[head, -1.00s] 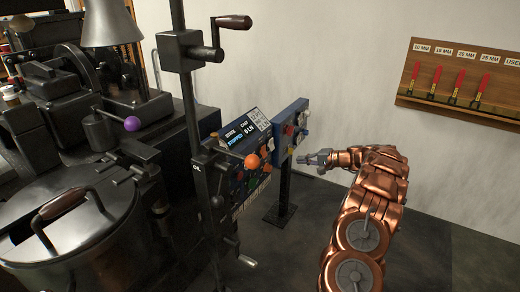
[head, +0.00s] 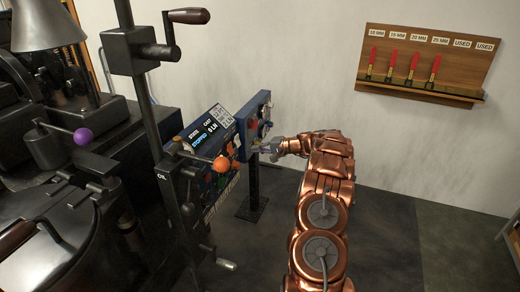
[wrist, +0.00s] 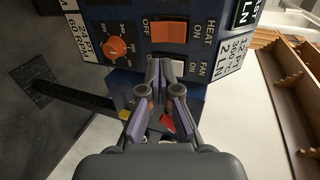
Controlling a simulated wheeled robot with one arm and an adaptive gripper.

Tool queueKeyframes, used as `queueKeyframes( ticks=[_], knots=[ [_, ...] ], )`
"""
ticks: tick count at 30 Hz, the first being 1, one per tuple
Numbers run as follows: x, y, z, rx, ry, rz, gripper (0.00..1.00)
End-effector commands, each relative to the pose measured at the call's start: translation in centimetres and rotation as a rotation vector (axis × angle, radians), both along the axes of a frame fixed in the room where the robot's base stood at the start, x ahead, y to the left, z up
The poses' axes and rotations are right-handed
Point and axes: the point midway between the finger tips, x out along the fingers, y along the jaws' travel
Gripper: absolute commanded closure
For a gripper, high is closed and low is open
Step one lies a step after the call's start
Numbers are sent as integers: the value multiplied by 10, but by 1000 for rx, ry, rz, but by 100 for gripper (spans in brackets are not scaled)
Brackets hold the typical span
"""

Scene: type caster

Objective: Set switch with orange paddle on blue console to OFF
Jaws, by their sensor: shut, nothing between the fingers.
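The blue console (head: 243,126) stands on a post; its switch face fills the top of the wrist view (wrist: 95,18). The switch with the orange paddle (wrist: 170,32) is labelled HEAT, with OFF on its left and ON on its right in the rotated wrist view. I cannot tell which side is pressed in. My gripper (wrist: 166,66) is shut and empty, its fingertips just below the orange paddle in the picture; contact is not clear. The gripper (head: 264,147) also shows at the console's face in the head view, where the paddle cannot be made out.
In the wrist view, an orange knob (wrist: 118,48) lies left of the paddle, and a pale FAN switch (wrist: 179,66) sits close to the fingertips. A dark casting machine (head: 110,160) fills the left. A wall rack (head: 425,70) holds red-handled tools.

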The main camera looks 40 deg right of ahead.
Motion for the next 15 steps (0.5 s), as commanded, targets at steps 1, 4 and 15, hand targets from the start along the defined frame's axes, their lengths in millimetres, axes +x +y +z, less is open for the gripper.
queueKeyframes(
  ticks=[1, 4, 15],
  knots=[
    [7, 5, -5, 1, 4, 1, 100],
    [21, 12, -12, 1, 5, -2, 100],
    [66, 39, -31, 0, 2, -3, 100]
  ],
)
